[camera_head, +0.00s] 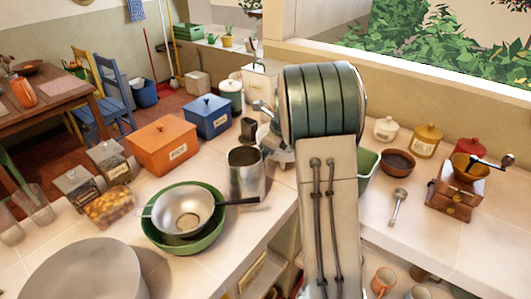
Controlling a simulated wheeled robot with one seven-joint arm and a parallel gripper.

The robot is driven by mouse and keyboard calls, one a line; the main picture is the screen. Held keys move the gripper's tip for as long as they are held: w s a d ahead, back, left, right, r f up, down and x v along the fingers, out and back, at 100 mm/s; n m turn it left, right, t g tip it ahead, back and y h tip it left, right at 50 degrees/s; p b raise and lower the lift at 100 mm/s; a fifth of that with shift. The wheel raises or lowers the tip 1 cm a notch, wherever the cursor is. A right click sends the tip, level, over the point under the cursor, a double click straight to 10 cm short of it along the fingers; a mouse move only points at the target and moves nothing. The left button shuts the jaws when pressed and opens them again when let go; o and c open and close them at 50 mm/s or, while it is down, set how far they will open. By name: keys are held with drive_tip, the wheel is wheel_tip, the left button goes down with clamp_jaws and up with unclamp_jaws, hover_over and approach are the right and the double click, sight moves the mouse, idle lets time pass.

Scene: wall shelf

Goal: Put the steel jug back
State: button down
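The steel jug (246,175) is upright at the middle of the counter, just behind the dark handle of a strainer pan. Its right side is close to my arm. My arm comes up from the bottom centre and its large round joint hides the area beyond. A grey metal part (282,153) shows at the left edge of my arm, beside the jug's upper right; it may belong to my gripper. The fingers are not clearly visible, so I cannot tell whether they touch the jug or whether the jug bears fully on the counter.
A steel strainer (182,211) sits in a green bowl (205,238) left of the jug. Orange (162,146) and blue (208,118) boxes stand behind. A coffee grinder (458,188), brown bowl (398,162) and spoon (398,206) are on the right counter. Mugs (383,280) sit below.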

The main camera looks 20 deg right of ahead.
drive_tip(key=shift+r, duration=0.1)
drive_tip(key=c, duration=1.5)
unclamp_jaws()
drive_tip(key=v, duration=1.1)
drive_tip(key=shift+s+a+f+n+h, duration=0.65)
drive_tip(key=shift+s+a+n, duration=1.05)
drive_tip(key=shift+s+n, duration=2.9)
drive_tip(key=shift+s+a+f+n+h, duration=0.7)
drive_tip(key=shift+s+a+n, duration=1)
drive_tip(key=shift+s+n, duration=2.85)
drive_tip(key=shift+s+a+f+n+h, duration=0.65)
drive_tip(key=shift+s+a+n, duration=1.05)
drive_tip(key=shift+s+n, duration=2.9)
